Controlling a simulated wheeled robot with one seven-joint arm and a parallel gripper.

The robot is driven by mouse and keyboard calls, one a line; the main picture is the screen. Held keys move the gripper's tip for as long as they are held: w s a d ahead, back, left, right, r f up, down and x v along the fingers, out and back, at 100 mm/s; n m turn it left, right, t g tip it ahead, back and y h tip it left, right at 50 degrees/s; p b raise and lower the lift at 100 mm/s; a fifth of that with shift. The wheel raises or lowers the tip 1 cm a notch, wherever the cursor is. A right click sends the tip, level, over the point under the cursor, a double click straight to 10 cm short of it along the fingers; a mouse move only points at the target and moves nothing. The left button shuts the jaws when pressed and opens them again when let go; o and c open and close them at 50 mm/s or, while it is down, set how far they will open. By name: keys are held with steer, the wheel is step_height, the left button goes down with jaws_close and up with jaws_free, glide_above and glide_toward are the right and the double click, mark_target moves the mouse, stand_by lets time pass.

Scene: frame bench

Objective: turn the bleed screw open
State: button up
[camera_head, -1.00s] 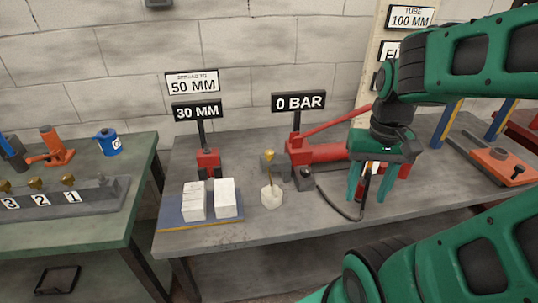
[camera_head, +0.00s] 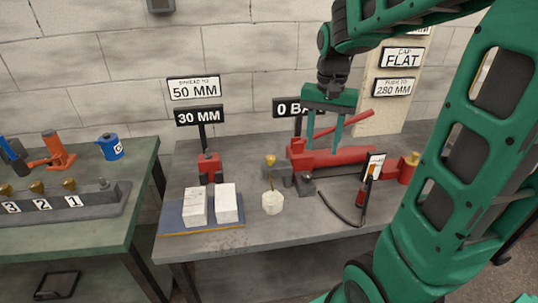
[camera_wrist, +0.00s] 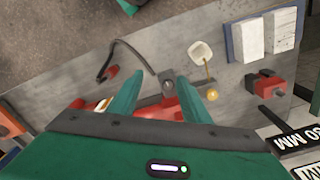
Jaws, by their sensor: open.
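A red hydraulic pump (camera_head: 335,157) lies on the middle bench. A dark round knob on a small grey block (camera_head: 306,182) stands at its left front; it may be the bleed screw, but I cannot tell. In the wrist view the grey block (camera_wrist: 168,86) shows between my fingers, some way beyond them. A brass ball (camera_head: 270,160) on a thin stem rises by a white cup (camera_head: 272,203), left of the pump; the wrist view shows this ball too (camera_wrist: 212,95). My gripper (camera_head: 323,149) is open and empty, pointing down above the pump, apart from the knob.
A red lever (camera_head: 345,124) slants up beside my fingers, and a 0 BAR sign (camera_head: 285,108) stands behind. A black hose (camera_head: 340,212) curves in front. White blocks (camera_head: 227,203) lie on a blue plate at left. Numbered brass fittings (camera_head: 37,187) are on the left bench.

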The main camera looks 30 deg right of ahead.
steer(key=m, duration=0.2)
glide_above(270, 157)
step_height(270, 157, down, 3)
step_height(270, 157, down, 11)
steer(key=shift+w+d, duration=0.1)
steer(key=c, duration=1)
